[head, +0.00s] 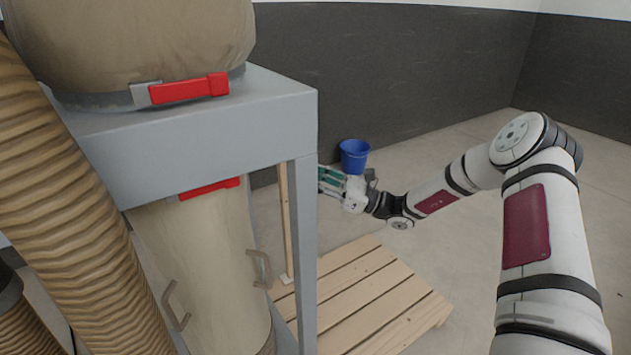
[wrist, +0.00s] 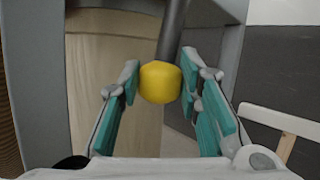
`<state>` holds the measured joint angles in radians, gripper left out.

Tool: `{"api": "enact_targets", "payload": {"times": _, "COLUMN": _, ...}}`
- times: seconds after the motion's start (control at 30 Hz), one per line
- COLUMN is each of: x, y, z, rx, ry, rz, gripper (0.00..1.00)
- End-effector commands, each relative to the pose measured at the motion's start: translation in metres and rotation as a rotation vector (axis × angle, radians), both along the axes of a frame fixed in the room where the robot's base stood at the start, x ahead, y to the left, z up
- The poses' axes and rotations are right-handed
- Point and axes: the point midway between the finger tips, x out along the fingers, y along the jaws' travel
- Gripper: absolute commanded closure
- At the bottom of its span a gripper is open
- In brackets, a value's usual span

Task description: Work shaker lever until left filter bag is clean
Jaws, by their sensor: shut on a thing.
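The shaker lever shows in the wrist view as a dark grey rod (wrist: 172,35) with a yellow knob (wrist: 160,82). My gripper (wrist: 160,88) has its teal-padded fingers shut on either side of the knob. In the head view my gripper (head: 325,180) is beside the grey frame post, which hides its fingertips and the lever. A tan, dusty-looking filter bag (head: 130,35) bulges at the upper left, clamped by a grey band with a red latch (head: 190,88). Its top is cut off, and I cannot tell whether it is the left bag.
A grey metal frame (head: 304,250) stands close left of my gripper. Under it is a tan container (head: 205,270) with handles. A ribbed hose (head: 75,190) runs at far left. A wooden pallet (head: 365,300) and blue bucket (head: 354,155) are on the floor; floor to the right is clear.

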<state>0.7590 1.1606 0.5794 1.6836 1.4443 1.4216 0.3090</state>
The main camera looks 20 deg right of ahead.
Motion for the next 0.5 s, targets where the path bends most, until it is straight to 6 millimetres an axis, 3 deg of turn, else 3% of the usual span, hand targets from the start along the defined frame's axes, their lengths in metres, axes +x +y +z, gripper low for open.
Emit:
{"api": "enact_targets", "payload": {"times": 0.17, "x": 0.0031, "y": 0.0019, "z": 0.0004, "rx": -0.004, "ry": -0.001, "rz": -0.005, "gripper": 1.0}}
{"api": "enact_targets", "payload": {"times": 0.2, "x": 0.0033, "y": 0.0021, "z": 0.0004, "rx": -0.004, "ry": -0.001, "rz": -0.005, "gripper": 0.64}}
{"api": "enact_targets", "payload": {"times": 0.27, "x": 0.0034, "y": 0.0019, "z": 0.0004, "rx": -0.004, "ry": 0.0, "rz": -0.006, "gripper": 0.5}}
{"api": "enact_targets", "payload": {"times": 0.5, "x": 0.0024, "y": 0.0009, "z": 0.0002, "rx": -0.003, "ry": 0.001, "rz": -0.005, "gripper": 0.49}}
